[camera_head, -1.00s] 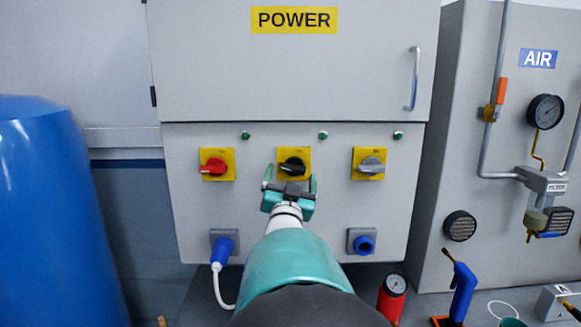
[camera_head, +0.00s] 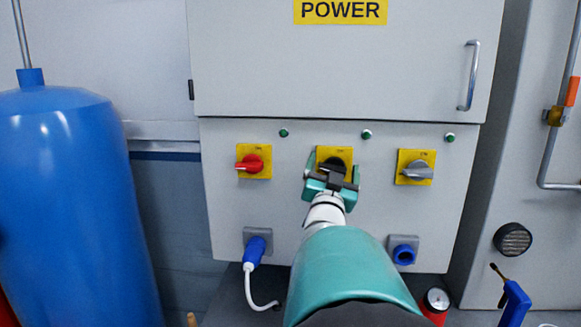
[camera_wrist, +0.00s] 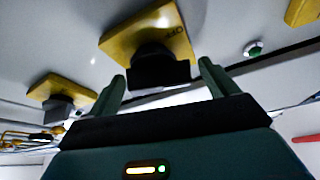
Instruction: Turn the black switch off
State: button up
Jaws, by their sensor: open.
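The black switch (camera_head: 333,163) sits on a yellow plate in the middle of the grey power panel, partly hidden by my gripper in the head view. My gripper (camera_head: 333,172) is open, with its two fingers at either side of the switch. In the wrist view, the black switch (camera_wrist: 158,68) shows on its yellow plate (camera_wrist: 140,32) between the two open fingertips (camera_wrist: 160,82). I cannot tell whether the fingers touch the knob. The knob's setting is hard to read.
A red switch (camera_head: 250,164) is left of the black one and a grey switch (camera_head: 417,171) is right. Below are a blue plug (camera_head: 255,250) with a white cable and a blue socket (camera_head: 404,254). A big blue tank (camera_head: 75,200) stands at left.

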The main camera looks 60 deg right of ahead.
jog(key=shift+w+f, duration=0.1)
jog(key=c, duration=1)
jog(key=shift+n+t+y, duration=0.25)
jog(key=shift+n+t, duration=0.3)
jog(key=shift+n, duration=0.7)
jog(key=shift+n+t+y, duration=0.25)
jog(key=shift+n+t, duration=0.3)
jog(key=shift+n, duration=0.7)
jog(key=o, duration=1)
